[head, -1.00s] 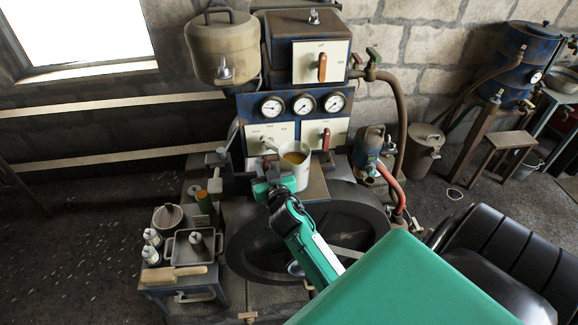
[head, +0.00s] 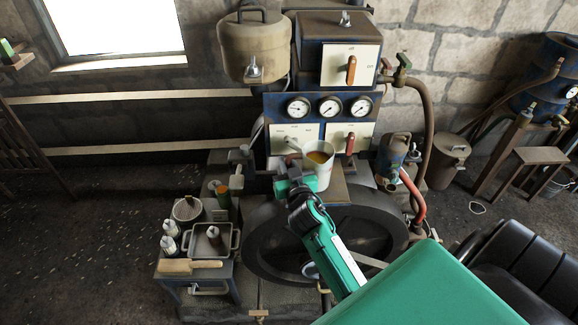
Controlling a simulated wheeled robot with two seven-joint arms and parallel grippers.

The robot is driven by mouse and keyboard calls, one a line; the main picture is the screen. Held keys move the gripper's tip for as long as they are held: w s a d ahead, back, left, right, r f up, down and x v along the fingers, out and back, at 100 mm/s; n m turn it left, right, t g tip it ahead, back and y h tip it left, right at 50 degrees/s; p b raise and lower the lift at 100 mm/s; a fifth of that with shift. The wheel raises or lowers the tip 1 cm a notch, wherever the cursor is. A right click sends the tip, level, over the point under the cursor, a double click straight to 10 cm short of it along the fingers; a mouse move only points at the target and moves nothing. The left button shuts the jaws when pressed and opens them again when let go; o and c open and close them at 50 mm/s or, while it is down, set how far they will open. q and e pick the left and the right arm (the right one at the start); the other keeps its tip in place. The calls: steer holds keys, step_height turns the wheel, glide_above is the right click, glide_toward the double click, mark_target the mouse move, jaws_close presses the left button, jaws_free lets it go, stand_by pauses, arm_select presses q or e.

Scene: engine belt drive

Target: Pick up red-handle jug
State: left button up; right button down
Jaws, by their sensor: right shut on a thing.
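A white jug (head: 318,171) with amber liquid in it is upright in front of the gauge panel, above the engine's front ledge. My right gripper (head: 292,184), green and dark, is at the jug's left side and shut on it. The jug's handle is hidden by my gripper, so I cannot see whether it is red. I cannot tell whether the jug's bottom touches the ledge. My left gripper is not in view.
The gauge panel (head: 308,128) with levers stands close behind the jug. A big black wheel (head: 262,240) lies below. A small cart (head: 197,283) with bottles and a pan stands left.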

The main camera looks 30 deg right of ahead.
step_height(320, 180, up, 19)
steer(key=shift+b, duration=0.3)
stand_by(0.8)
stand_by(0.3)
steer(key=c, duration=2)
jaws_free()
jaws_close()
